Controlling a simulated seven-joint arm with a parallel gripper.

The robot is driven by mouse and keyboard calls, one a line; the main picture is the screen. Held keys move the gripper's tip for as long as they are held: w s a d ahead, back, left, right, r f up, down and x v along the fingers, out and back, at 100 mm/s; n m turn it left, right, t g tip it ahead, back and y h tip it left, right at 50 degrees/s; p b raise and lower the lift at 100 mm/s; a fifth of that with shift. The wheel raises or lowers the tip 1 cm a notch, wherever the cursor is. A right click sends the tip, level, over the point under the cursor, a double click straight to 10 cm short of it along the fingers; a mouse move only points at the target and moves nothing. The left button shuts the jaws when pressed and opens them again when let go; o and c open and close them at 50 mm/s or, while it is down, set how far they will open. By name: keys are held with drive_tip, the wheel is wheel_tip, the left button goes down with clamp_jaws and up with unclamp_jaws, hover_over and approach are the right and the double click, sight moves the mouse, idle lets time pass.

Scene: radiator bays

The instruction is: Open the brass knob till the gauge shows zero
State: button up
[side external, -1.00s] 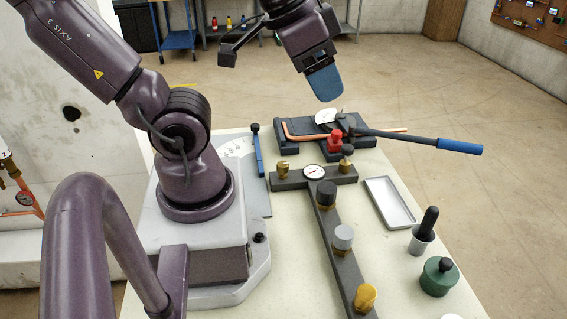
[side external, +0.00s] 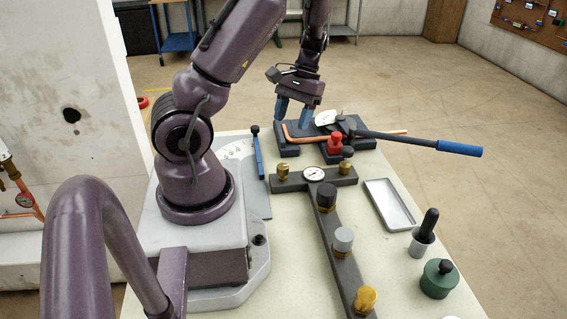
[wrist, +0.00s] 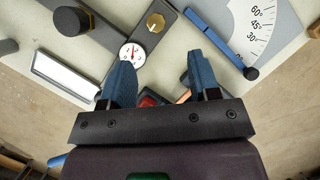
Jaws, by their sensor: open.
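The brass knob (side external: 283,172) stands on the left end of a dark manifold bar (side external: 300,182). It shows from above in the wrist view (wrist: 155,22), beyond the fingertips. The round white gauge (side external: 314,173) sits on the same bar just right of the knob. It also shows in the wrist view (wrist: 132,55), partly beside the left finger; its needle is too small to read surely. My gripper (side external: 293,117) points down with its blue fingers apart and empty. It is above and behind the knob, near the pipe bender, and is not touching the knob.
A black knob (side external: 326,195), a grey knob (side external: 343,239) and a yellow knob (side external: 366,297) line the long bar. A pipe bender (side external: 360,150) with a copper pipe lies behind. A blue-armed angle scale (side external: 257,155) stands left. A tray (side external: 388,205) lies right.

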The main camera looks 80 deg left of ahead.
sight(283, 166)
drive_tip(key=shift+m, duration=0.4)
drive_tip(key=x, duration=0.8)
drive_tip(key=w+x, duration=0.1)
drive_tip(key=x, duration=0.3)
drive_tip(key=shift+f, duration=0.15)
drive_tip(key=shift+c, duration=0.5)
drive_tip(key=c, duration=0.8)
